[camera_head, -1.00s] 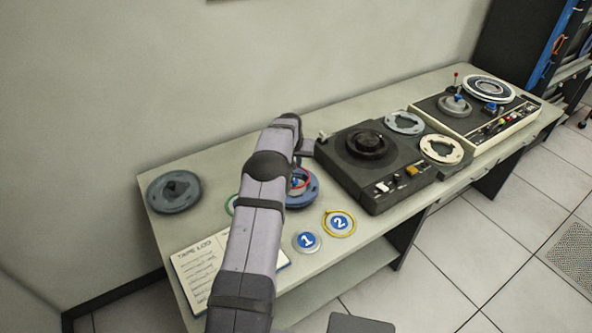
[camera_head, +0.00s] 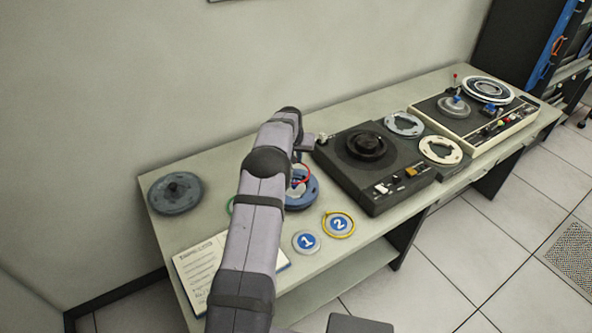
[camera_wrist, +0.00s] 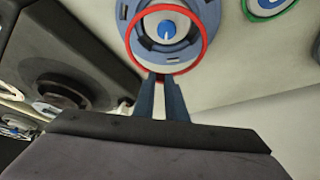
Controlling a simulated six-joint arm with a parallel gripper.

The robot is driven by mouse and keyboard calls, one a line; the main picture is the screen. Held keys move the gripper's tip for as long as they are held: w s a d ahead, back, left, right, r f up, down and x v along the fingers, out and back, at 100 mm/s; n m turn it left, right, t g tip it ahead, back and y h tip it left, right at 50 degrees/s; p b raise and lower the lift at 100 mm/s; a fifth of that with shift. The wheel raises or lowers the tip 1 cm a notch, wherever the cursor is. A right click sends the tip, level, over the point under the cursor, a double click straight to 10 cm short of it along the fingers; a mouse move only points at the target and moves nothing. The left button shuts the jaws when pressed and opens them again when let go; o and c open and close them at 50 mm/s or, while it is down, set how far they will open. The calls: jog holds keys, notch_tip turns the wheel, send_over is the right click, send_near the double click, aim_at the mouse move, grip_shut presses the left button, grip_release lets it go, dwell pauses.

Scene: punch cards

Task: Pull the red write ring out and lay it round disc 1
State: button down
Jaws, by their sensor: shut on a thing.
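The red write ring (camera_wrist: 205,45) is in my gripper (camera_wrist: 161,80), whose two fingers are shut on its near edge in the wrist view. Behind it lies a blue-grey reel (camera_wrist: 208,10) with a blue hub knob (camera_wrist: 166,30). In the head view the ring (camera_head: 307,173) shows partly beside my arm, over the blue reel (camera_head: 304,198); my arm hides the fingertips there. Disc 1 (camera_head: 306,241) lies bare near the front edge of the table. Disc 2 (camera_head: 339,223) lies to its right with a yellow ring (camera_head: 327,235) round it.
A black tape deck (camera_head: 375,165) stands right of the blue reel. A grey reel (camera_head: 174,194) lies at the far left. A tape log book (camera_head: 195,265) lies left of disc 1. A green ring (camera_wrist: 272,14) is partly hidden behind my arm in the head view.

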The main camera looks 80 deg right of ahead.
jog(key=shift+a, duration=0.1)
jog(key=s+a+f+m+g, duration=0.1)
jog(key=a+m, duration=0.2)
jog(key=s+a+f+m+g+y+p, duration=0.1)
jog(key=s+a+f+m, duration=0.1)
jog(key=a+m, duration=0.2)
jog(key=s+a+f+m+g, duration=0.1)
jog(key=s+a+m+g, duration=0.1)
jog(key=a+m, duration=0.1)
jog(key=shift+s+a+f+y, duration=0.2)
jog(key=shift+s+y, duration=0.05)
jog(key=shift+y, duration=0.05)
jog(key=s+a+m+g+y+p, duration=0.1)
jog(key=s+a+m+y, duration=0.3)
jog(key=s+a+m, duration=0.3)
jog(key=a+m, duration=0.5)
jog(key=shift+a+f+y+p, duration=0.25)
jog(key=shift+a+y+p, duration=0.05)
jog(key=shift+y+p, duration=0.1)
jog(key=shift+f, duration=0.1)
jog(key=shift+f+b, duration=1.05)
jog(key=shift+f, duration=1.3)
jog(key=shift+b, duration=1.2)
jog(key=shift+f+b, duration=0.55)
jog(key=shift+b, duration=0.2)
